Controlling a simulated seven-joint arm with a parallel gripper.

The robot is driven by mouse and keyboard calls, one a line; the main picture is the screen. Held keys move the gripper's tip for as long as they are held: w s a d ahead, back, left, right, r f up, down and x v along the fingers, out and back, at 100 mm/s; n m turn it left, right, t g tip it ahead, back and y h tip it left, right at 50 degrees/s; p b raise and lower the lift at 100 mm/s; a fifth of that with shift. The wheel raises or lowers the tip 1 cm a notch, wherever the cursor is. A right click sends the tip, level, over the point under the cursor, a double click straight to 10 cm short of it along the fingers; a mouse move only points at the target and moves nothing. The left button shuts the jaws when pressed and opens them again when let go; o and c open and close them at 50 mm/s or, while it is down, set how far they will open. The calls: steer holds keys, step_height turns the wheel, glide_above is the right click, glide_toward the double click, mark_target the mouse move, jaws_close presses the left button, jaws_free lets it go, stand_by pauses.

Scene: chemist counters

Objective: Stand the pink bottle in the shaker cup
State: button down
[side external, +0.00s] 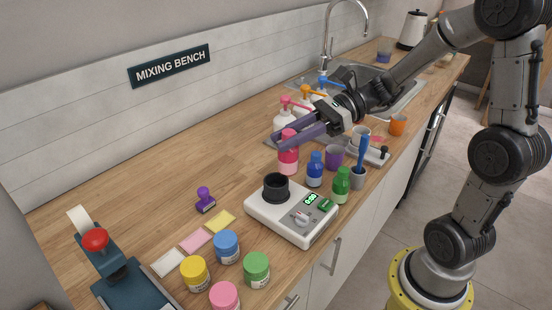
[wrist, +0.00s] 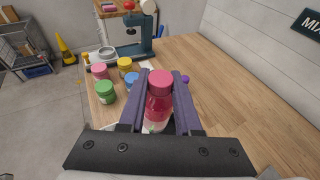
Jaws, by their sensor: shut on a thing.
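The pink bottle (side external: 288,160) is upright, its red-pink cap at the top. My gripper (side external: 281,141) is shut on it near the cap, with one purple finger on each side. In the wrist view the bottle (wrist: 159,104) stands between the fingers of my gripper (wrist: 160,77). I cannot tell if its base touches the counter. The shaker cup (side external: 276,187) is a black, open-topped cup on the white shaker machine (side external: 262,218), left of and nearer the camera than the bottle.
Pump bottles (side external: 284,122) stand behind. Several coloured jars (side external: 226,246) and a purple stamp (side external: 205,200) are to the left. The counter (side external: 160,165) by the wall is clear.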

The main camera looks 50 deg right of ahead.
steer(key=shift+w+a+f, duration=0.1)
steer(key=shift+w+f, duration=0.35)
steer(key=shift+f, duration=0.6)
steer(key=shift+w+a+f, duration=0.1)
steer(key=shift+w+f, duration=0.4)
steer(key=shift+f, duration=0.55)
steer(key=shift+w+f, duration=0.45)
steer(key=shift+f, duration=0.6)
steer(key=shift+f, duration=0.35)
steer(key=c, duration=0.6)
jaws_free()
